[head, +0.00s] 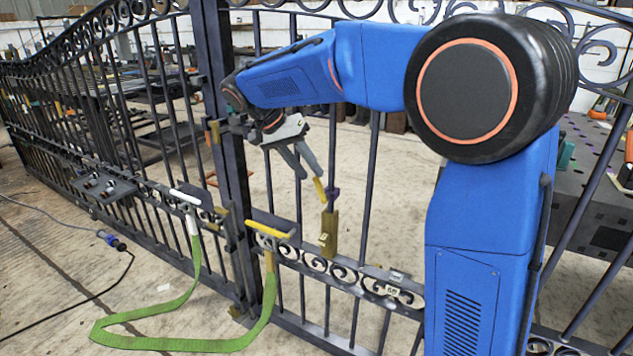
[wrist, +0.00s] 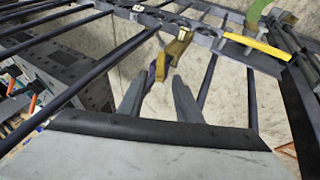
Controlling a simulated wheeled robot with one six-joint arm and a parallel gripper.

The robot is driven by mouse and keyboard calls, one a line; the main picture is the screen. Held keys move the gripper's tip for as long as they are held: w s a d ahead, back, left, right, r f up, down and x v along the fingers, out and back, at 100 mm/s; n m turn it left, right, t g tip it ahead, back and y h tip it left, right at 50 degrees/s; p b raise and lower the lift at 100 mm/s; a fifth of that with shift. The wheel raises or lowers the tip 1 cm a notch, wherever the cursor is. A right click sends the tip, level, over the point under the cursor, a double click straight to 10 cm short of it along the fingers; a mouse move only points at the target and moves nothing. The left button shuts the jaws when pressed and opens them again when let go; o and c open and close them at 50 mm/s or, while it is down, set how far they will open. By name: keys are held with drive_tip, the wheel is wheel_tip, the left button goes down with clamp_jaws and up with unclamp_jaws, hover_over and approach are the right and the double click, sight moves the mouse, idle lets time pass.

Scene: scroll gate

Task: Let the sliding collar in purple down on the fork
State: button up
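A slanted yellow strip (head: 319,190) shows just left of the collar. In the wrist view the purple collar (wrist: 151,77) is beside the brass piece (wrist: 178,46), beyond the fingertips. My gripper (head: 310,174) is open and empty, up and left of the collar in the head view. In the wrist view a clear gap shows between its fingers (wrist: 156,88).
The dark gate with upright bars and scrollwork (head: 345,272) surrounds the work area. A yellow-topped handle (head: 270,222) and a white-topped one (head: 185,197) stand to the left, joined by a green strap (head: 185,340). A thick gate post (head: 222,130) stands near my wrist.

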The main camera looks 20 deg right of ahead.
sight(314, 177)
drive_tip(key=shift+x, duration=2.6)
drive_tip(key=shift+c, duration=0.3)
clamp_jaws()
